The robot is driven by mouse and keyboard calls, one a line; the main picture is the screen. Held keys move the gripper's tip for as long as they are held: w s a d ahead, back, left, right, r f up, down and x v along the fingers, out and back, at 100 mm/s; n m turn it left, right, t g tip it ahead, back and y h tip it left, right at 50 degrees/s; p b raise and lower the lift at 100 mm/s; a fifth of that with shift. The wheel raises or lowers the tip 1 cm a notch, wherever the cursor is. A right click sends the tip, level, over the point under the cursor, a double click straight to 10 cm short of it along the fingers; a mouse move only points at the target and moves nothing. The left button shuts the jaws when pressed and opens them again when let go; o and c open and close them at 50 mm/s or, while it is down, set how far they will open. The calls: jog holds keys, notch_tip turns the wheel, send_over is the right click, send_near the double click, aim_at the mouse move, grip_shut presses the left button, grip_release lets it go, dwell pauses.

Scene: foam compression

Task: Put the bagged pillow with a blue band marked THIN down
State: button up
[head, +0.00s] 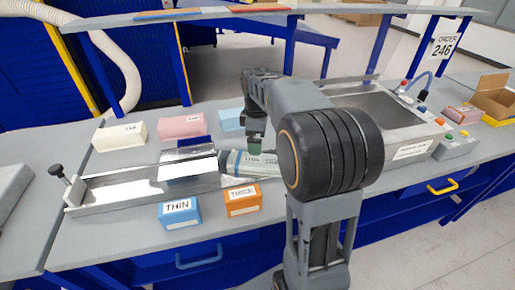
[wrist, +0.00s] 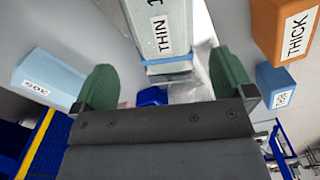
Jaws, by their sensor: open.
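The bagged pillow (head: 236,162) is a pale bag lying at the right end of the metal trough (head: 120,189); part of it is behind my arm. In the wrist view the bagged pillow (wrist: 176,14) shows a white THIN label and a blue band near its close end. My gripper (head: 254,143) is over the pillow in the head view. In the wrist view my gripper (wrist: 165,72) has its two green fingers wide apart, with visible gaps on both sides of the pillow. I cannot tell whether the pillow rests fully on the table.
A blue THIN block (head: 180,213) and an orange THICK block (head: 243,201) stand in front of the trough. Cream (head: 120,136), pink (head: 181,127) and light blue (head: 231,119) foam blocks are behind it. A sealing machine (head: 388,148) stands on the right.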

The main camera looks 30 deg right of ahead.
jog(key=shift+r, duration=1.4)
jog(key=s+a+f+m+t, duration=0.1)
jog(key=s+a+m, duration=0.2)
jog(key=s, duration=0.2)
jog(key=s+a+f+m+t+p, duration=0.1)
jog(key=s+a+m, duration=0.2)
jog(key=s, duration=0.2)
jog(key=s+a+f+m+t+p, duration=0.1)
jog(key=s+a+m, duration=0.2)
jog(key=s+m, duration=0.1)
jog(key=shift+s+a, duration=0.15)
jog(key=shift+s, duration=0.4)
jog(key=shift+s+a+f+m+t, duration=0.1)
jog(key=shift+s+f+m+t, duration=0.1)
jog(key=shift+s+m+t, duration=0.15)
jog(key=shift+w, duration=0.1)
